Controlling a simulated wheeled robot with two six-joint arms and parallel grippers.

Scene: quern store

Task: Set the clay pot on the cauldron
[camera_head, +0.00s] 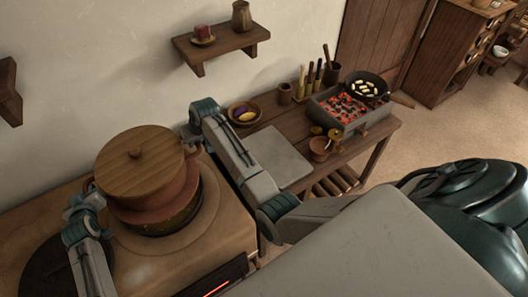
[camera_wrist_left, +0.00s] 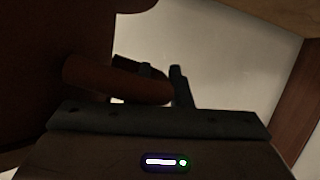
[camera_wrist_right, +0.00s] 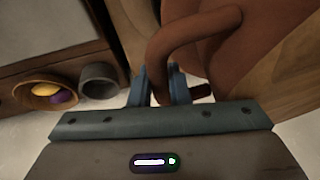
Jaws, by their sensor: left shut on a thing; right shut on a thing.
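The reddish-brown clay pot (camera_head: 152,207) has a round wooden lid (camera_head: 138,160) and a loop handle on each side. It is upright over the dark cauldron (camera_head: 176,222) on the stove at left. The pot hides most of the cauldron, and I cannot tell whether they touch. My left gripper (camera_head: 87,190) is shut on the left handle, which also shows in the left wrist view (camera_wrist_left: 110,80). My right gripper (camera_head: 192,138) is shut on the far right handle, which curves through the right wrist view (camera_wrist_right: 190,38).
The stove top (camera_head: 225,225) has a dark round plate (camera_head: 50,268) at front left. A wooden table (camera_head: 376,128) to the right holds a grey slab (camera_head: 275,155), a bowl (camera_head: 243,115), a brazier with coals (camera_head: 345,108) and a pan. A wall shelf (camera_head: 222,46) is above.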

